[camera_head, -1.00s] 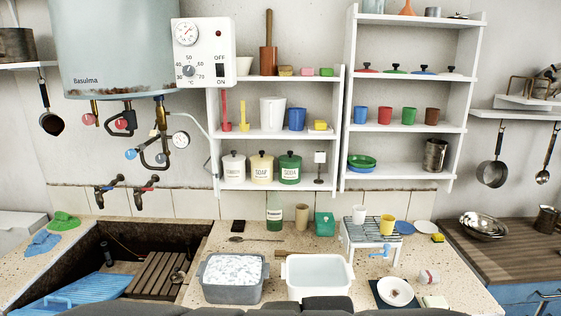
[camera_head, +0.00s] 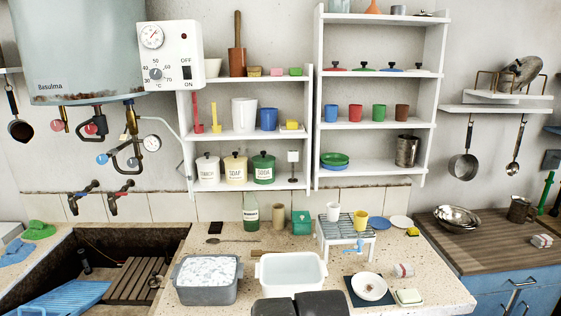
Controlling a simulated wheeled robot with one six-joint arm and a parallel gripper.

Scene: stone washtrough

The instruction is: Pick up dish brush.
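I cannot tell for certain which thing is the dish brush. A red long-handled tool (camera_head: 196,110) and a shorter yellow one (camera_head: 216,116) stand upright on the middle level of the left wall shelf. A small blue item (camera_head: 359,246) shows at the front of the wire rack, too small to make out. A green long-handled thing (camera_head: 546,190) is at the right edge, partly cut off. My gripper is not in view; only dark parts of my own body show at the bottom edge.
On the speckled counter stand a grey basin of suds (camera_head: 207,301), a white basin (camera_head: 288,290), a green bottle (camera_head: 251,217) and a wire rack (camera_head: 344,228) with cups. A stone sink (camera_head: 105,228) lies left. A wooden worktop (camera_head: 490,246) with metal bowls is at right.

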